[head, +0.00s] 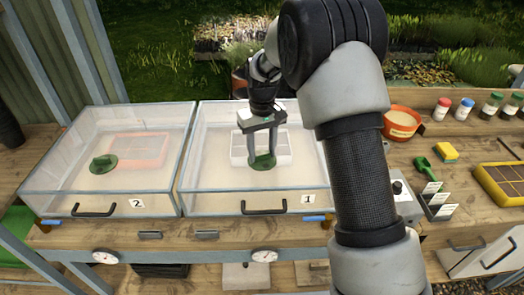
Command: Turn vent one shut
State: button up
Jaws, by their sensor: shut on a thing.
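Two clear-lidded boxes stand side by side on the wooden bench. Box 1 (222,197) is in the middle with a label reading 1, and box 2 (50,203) is to its left with a label reading 2. A green round vent (262,163) sits on the lid of box 1. My gripper (263,153) points down over that vent, its two fingers shut on it. The vent's exact angle is partly hidden by the fingers. A second green vent (103,164) is on the lid of box 2, with its raised grip visible.
Black handles (264,208) are on the box fronts, with dials (264,257) below. My arm hides the area right of box 1. Further right are an orange pot (402,122), several jars (465,109), a green scoop (424,165) and a yellow tray (503,186).

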aim_at(262, 154)
jog(key=m, duration=0.4)
jog(key=shift+m, duration=0.3)
dwell(0.5)
jog(key=o, duration=1)
jog(key=shift+o, duration=0.2)
notch_tip(262, 154, up, 18)
jog(key=shift+f, duration=0.25)
